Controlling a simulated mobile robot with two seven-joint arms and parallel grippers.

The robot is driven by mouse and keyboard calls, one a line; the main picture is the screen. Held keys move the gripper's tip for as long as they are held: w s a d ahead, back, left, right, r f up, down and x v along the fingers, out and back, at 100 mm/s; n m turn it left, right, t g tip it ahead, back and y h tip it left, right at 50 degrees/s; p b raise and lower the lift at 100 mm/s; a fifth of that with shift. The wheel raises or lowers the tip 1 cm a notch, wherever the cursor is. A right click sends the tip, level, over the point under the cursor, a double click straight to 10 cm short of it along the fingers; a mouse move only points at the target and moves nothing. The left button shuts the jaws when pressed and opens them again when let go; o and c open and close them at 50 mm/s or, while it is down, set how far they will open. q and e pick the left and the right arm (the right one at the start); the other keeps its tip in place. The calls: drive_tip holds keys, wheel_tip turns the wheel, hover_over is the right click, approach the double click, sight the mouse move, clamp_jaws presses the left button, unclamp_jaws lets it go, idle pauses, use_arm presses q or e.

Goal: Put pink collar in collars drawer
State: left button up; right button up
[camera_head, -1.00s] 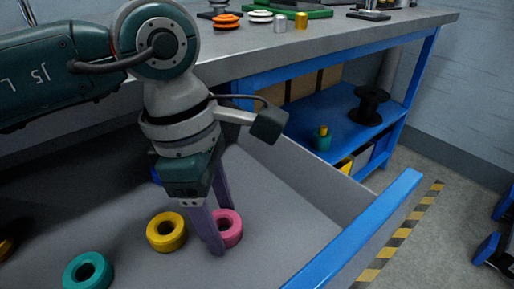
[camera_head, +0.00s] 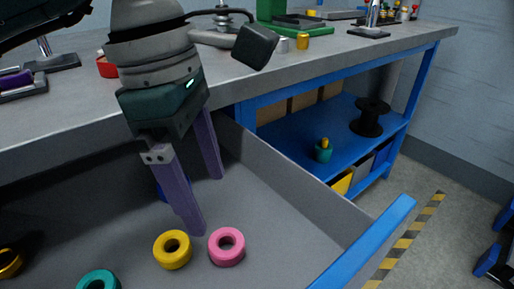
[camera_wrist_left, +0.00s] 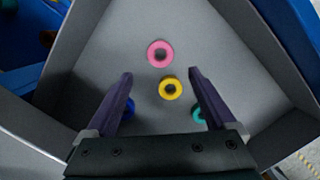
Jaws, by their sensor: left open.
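The pink collar (camera_head: 227,246) lies flat on the floor of the open grey collars drawer (camera_head: 300,235), to the right of the yellow collar. It also shows in the left wrist view (camera_wrist_left: 160,53), beyond my fingertips. My left gripper (camera_head: 203,205) is open and empty, with its two purple fingers pointing down over the drawer. The fingers are apart from the pink collar. My right gripper is not in view.
The drawer also holds a yellow collar (camera_head: 172,249), a teal collar (camera_head: 98,281), a gold collar (camera_head: 9,263) and a blue collar partly hidden behind a finger. The blue drawer front (camera_head: 365,243) stands at the right. The workbench (camera_head: 330,60) lies behind.

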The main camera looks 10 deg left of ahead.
use_arm(q)
drive_tip(key=r, duration=0.3)
drive_tip(key=shift+a, duration=0.25)
drive_tip(key=shift+f, duration=0.1)
